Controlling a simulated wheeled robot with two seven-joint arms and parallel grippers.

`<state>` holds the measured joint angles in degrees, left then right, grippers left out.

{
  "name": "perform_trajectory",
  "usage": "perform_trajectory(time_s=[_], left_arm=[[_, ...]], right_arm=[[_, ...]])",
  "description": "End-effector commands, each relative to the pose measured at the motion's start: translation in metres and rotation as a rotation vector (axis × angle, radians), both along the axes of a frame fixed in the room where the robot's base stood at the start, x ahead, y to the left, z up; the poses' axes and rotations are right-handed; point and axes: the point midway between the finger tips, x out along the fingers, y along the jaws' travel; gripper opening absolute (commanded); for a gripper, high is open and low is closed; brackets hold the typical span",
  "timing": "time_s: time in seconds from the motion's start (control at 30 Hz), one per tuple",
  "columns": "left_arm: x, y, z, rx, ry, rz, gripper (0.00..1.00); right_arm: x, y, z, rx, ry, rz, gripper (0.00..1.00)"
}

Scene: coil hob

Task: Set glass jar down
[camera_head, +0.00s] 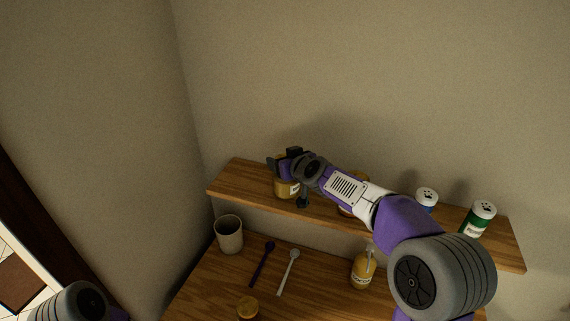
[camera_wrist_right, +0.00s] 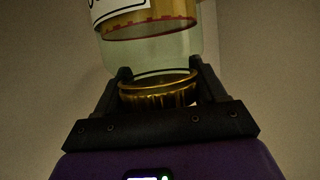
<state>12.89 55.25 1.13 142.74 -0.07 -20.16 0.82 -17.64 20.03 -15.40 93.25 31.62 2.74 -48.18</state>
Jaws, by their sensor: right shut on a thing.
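The glass jar (camera_head: 286,188) has yellowish contents and a pale label; it is at the left part of the wooden wall shelf (camera_head: 236,182). I cannot tell whether its base touches the shelf. My right gripper (camera_head: 281,163) is shut on the jar at its top, and partly hides it. In the right wrist view the jar (camera_wrist_right: 150,55) shows clear glass, a white label and a gold lid (camera_wrist_right: 158,90) between the two dark fingers. My left gripper is out of view; only part of my left arm shows at the bottom left.
On the shelf, a white-lidded blue jar (camera_head: 427,198) and a green one (camera_head: 478,217) stand at the right; another item is mostly behind my arm. Below are a beige cup (camera_head: 229,234), two spoons (camera_head: 288,270), a pump bottle (camera_head: 363,270) and an amber-lidded jar (camera_head: 248,308).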

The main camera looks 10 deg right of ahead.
Motion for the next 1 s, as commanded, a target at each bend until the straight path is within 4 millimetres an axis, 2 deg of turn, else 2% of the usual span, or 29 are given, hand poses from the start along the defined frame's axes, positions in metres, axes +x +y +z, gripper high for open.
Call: perform_trajectory(time_s=[0.2,0.67,0.7,0.83,1.0], left_arm=[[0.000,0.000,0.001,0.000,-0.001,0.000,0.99],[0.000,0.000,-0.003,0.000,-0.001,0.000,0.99],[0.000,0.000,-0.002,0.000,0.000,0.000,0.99],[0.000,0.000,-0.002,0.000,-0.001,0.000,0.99],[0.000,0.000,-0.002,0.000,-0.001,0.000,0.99]], right_arm=[[0.000,-0.001,-0.012,0.001,-0.003,-0.002,0.00],[0.000,0.000,-0.017,-0.001,-0.005,0.000,0.00],[0.000,0.000,-0.018,-0.002,-0.001,0.001,0.76],[0.000,0.000,-0.017,-0.001,-0.001,0.000,0.96],[0.000,0.000,-0.017,-0.001,-0.001,0.000,0.96]])
